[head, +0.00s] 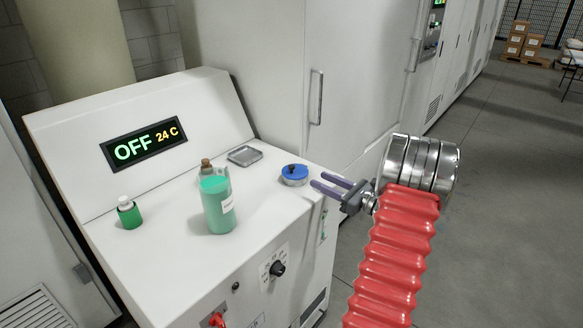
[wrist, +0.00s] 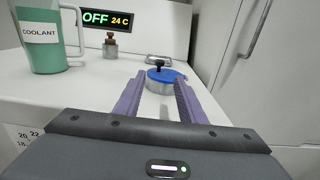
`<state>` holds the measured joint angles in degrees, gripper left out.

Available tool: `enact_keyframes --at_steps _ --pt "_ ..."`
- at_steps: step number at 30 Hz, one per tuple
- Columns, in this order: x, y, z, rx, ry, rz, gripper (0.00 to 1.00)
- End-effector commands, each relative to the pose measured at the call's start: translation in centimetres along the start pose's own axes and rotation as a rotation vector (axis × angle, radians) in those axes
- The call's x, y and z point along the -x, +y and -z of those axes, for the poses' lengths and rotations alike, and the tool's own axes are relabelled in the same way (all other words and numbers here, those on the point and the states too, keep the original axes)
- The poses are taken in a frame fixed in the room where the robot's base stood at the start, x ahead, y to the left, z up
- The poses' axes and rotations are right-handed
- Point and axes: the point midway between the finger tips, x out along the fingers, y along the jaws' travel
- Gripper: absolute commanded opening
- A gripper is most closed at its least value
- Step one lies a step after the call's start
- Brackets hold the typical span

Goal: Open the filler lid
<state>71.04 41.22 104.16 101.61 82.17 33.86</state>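The filler lid (head: 294,172) is a blue round cap with a dark knob on top, seated on a low silver neck at the right end of the white machine top. In the wrist view the lid (wrist: 161,76) sits ahead of the fingers, its dark knob upright. My gripper (head: 322,186) has two purple fingers pointing left at the lid from its right side. The fingertips look just short of the lid, though the exact gap is hard to tell.
A green coolant jug (head: 217,205) stands left of the lid, with a brown-topped bottle (head: 206,166) behind it. A small metal tray (head: 244,156) lies behind the lid. A green bottle (head: 129,212) stands far left. The display (head: 146,145) reads OFF 24 C. Cabinets rise behind.

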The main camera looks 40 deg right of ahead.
Motion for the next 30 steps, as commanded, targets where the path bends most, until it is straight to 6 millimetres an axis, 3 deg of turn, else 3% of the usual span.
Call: enact_keyframes --at_steps 8,30 --pt "-1.2 0.0 0.0 0.001 0.001 -0.002 0.37" --pt "-12.0 0.0 0.1 0.001 0.001 -0.001 0.37"
